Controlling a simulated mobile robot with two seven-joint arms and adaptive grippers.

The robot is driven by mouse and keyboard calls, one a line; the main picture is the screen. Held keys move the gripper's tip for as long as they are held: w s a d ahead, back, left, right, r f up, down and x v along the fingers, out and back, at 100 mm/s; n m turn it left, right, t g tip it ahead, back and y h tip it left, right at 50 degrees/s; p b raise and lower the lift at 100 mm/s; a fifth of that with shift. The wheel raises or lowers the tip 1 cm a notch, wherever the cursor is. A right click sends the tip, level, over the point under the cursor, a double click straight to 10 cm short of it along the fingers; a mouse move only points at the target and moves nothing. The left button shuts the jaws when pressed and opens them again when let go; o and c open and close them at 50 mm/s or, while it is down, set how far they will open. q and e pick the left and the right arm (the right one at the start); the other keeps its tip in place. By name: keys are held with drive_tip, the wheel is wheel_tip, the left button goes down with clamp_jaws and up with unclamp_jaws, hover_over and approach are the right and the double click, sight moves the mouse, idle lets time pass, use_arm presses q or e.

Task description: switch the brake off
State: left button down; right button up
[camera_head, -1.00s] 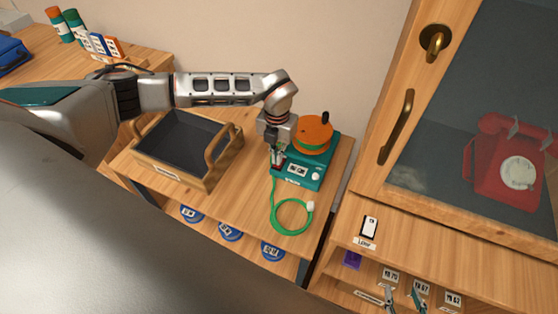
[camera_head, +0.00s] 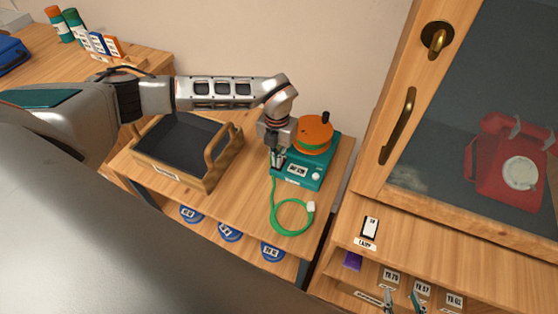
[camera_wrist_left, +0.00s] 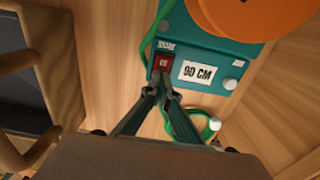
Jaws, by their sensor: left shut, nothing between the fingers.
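The teal device (camera_head: 312,170) with an orange spool (camera_head: 313,133) stands on the wooden table. In the left wrist view its near corner carries a red switch (camera_wrist_left: 163,62), beside a white "90 CM" label (camera_wrist_left: 197,73). I take the red switch to be the brake; the small print above it is unreadable. My left gripper (camera_head: 277,168) is shut and empty. In the left wrist view its fingertips (camera_wrist_left: 158,92) are just below the switch; I cannot tell whether they touch. In the head view the gripper hides the switch. My right gripper (camera_head: 402,298) shows as two separated fingertips at the bottom edge.
A green cord (camera_head: 291,219) lies looped in front of the device. A wooden tray (camera_head: 180,178) with handles stands left of it. A cabinet (camera_head: 398,130) with a red phone (camera_head: 508,160) behind glass stands to the right, above a labelled shelf.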

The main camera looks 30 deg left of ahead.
use_arm(q)
drive_tip(key=shift+f, duration=0.25)
drive_tip(key=shift+r, duration=0.1)
drive_tip(key=shift+r+p, duration=1.4)
drive_tip(key=shift+r, duration=0.3)
drive_tip(key=shift+r+p, duration=1.5)
drive_tip(key=shift+r, duration=0.3)
drive_tip(key=shift+f, duration=0.1)
